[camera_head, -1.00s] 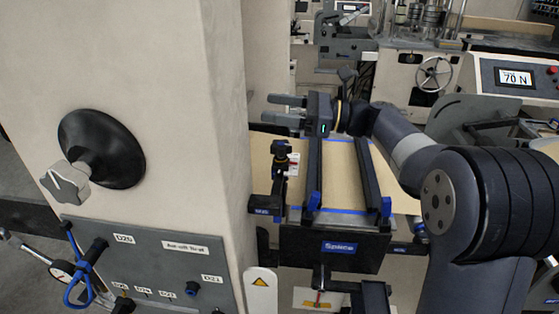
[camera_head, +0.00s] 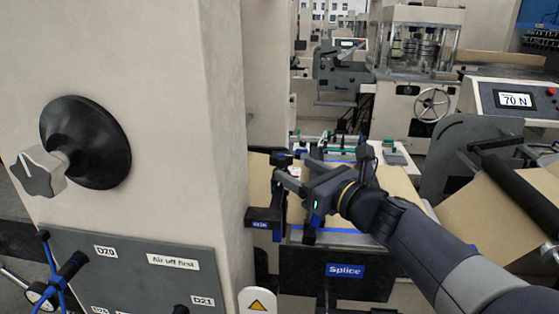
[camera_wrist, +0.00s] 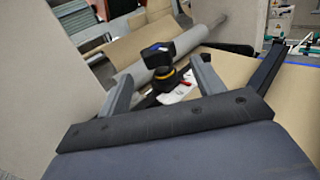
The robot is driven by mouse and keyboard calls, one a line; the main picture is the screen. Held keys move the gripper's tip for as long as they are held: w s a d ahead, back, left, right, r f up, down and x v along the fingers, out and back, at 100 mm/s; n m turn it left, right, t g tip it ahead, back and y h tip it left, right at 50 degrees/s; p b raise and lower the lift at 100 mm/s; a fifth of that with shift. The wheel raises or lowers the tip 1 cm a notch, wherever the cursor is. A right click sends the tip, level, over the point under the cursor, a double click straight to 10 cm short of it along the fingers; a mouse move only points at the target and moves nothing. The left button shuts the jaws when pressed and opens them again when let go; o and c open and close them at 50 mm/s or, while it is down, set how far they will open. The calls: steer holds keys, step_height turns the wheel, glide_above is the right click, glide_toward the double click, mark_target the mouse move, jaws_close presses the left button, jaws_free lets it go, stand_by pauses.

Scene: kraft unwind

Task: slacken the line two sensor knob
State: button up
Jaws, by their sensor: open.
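A black sensor knob (camera_head: 283,158) tops a dark bracket (camera_head: 263,217) with a blue label, at the left edge of the splice table (camera_head: 345,240). The label is too small to read surely. My gripper (camera_head: 291,169) is open, its grey fingers pointing left at the knob. The stem is partly hidden in the head view.
A beige column (camera_head: 190,130) stands close left of the bracket, carrying a large black-based knob (camera_head: 85,142) and a grey valve panel (camera_head: 140,275). Brown kraft web (camera_head: 400,185) runs over the table. A console (camera_head: 515,98) reading 70 N is at right.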

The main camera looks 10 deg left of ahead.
mark_target(279, 162)
steer(key=p+x, duration=0.1)
steer(key=x, duration=0.5)
steer(key=shift+w+a, duration=0.2)
steer(key=shift+a, duration=0.1)
steer(key=shift+c, duration=0.5)
steer(key=c, duration=0.8)
steer(key=shift+r+n+g+y, duration=0.1)
steer(key=shift+n+g+y, duration=0.2)
steer(key=shift+g, duration=0.1)
steer(key=n+g+y+p, duration=0.2)
steer(key=n+g+p, duration=0.1)
steer(key=g, duration=0.1)
steer(key=shift+s+n+g+y+p, duration=0.15)
steer(key=shift+n+g+y+p, duration=0.55)
steer(key=shift+n+g, duration=0.85)
steer(key=shift+f+g, duration=0.2)
steer(key=shift+g, duration=0.45)
